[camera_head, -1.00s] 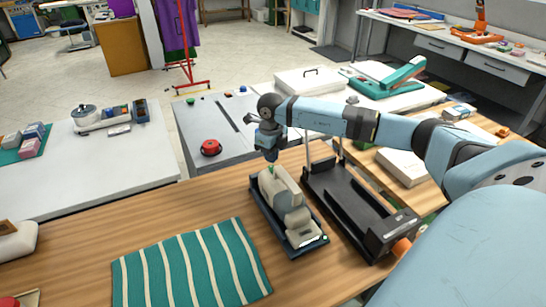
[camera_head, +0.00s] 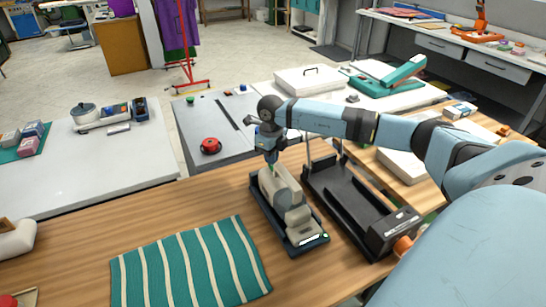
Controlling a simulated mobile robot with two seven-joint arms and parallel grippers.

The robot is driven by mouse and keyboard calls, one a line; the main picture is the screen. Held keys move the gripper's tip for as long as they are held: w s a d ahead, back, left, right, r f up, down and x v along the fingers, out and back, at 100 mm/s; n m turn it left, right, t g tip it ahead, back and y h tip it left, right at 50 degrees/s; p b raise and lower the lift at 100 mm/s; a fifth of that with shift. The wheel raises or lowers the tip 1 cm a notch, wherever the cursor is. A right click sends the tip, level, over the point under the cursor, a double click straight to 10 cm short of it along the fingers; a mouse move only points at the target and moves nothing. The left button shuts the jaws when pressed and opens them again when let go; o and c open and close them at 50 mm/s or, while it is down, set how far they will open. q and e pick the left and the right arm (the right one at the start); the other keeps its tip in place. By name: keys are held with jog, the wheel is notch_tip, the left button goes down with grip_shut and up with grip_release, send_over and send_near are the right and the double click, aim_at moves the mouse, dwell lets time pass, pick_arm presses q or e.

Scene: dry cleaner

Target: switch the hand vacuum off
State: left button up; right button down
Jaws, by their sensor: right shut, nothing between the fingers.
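The hand vacuum (camera_head: 292,212) is a beige and grey body lying in a dark tray (camera_head: 262,212) on the wooden table. My left gripper is out of view.
A black rack-like stand (camera_head: 345,205) is close on the right of the tray. A green striped cloth (camera_head: 190,265) lies to the left. A grey bench with a red button (camera_head: 211,146) is behind. Bare wood lies left of the tray.

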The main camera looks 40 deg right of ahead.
jog(key=shift+f+b, duration=0.35)
jog(key=shift+f, duration=0.25)
dwell(0.3)
jog(key=shift+r+p, duration=0.7)
jog(key=shift+r, duration=0.2)
jog(key=shift+r+p, duration=1.45)
jog(key=shift+r, duration=1.2)
jog(key=shift+f, duration=0.1)
